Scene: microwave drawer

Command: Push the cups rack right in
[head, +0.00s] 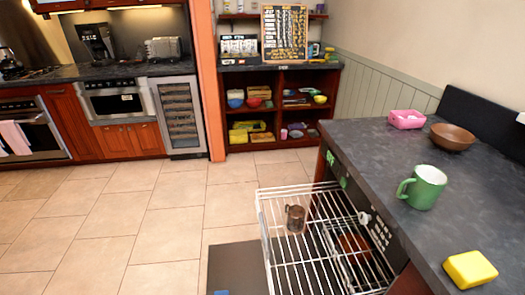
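The cups rack (262,222) is a white wire rack at the lower middle right. It is pulled out from under the dark counter, over a lowered dark door panel (236,268). A brown see-through cup (295,218) stands in the rack near its outer side. A reddish-brown round thing (352,243) shows through the wires nearer the counter; I cannot tell exactly what it is. The rack's near end runs out of the picture at the bottom. Neither of my grippers is in view.
On the counter (385,165) stand a green mug (425,188), a brown bowl (452,137), a pink container (406,119) and a yellow sponge (470,269). The tiled floor left of the rack is clear. An open shelf (277,105) stands behind.

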